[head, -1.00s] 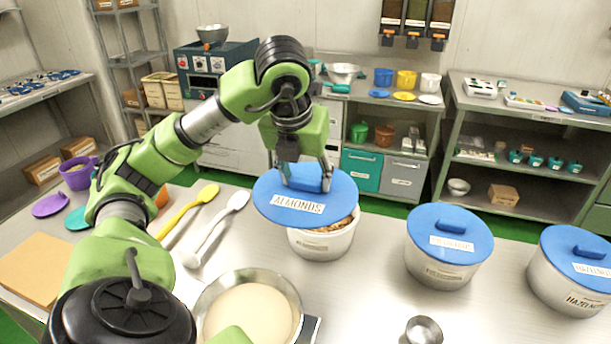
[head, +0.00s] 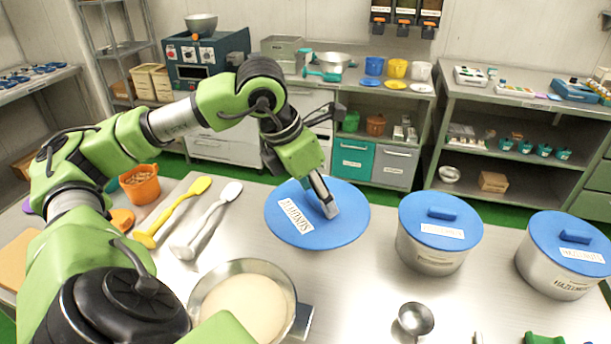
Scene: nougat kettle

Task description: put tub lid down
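My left gripper (head: 326,205) comes down onto the middle of a round blue tub lid (head: 292,234) with a white ALMONDS label, and its fingers are shut on the lid's handle, which they mostly hide. The lid looks held above the steel table, label turned at a slant. No part of the almond tub shows; the lid covers the area where it was seen. I see no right gripper that I can make out; only a bit of green shows at the bottom right edge.
Two lidded tubs (head: 433,257) (head: 551,277) stand to the right. A bowl of pale mix (head: 203,289) is in front. A yellow spatula (head: 174,214), a white spatula (head: 208,222) and an orange bucket (head: 142,189) lie left. A small metal cup (head: 416,319) is near the front.

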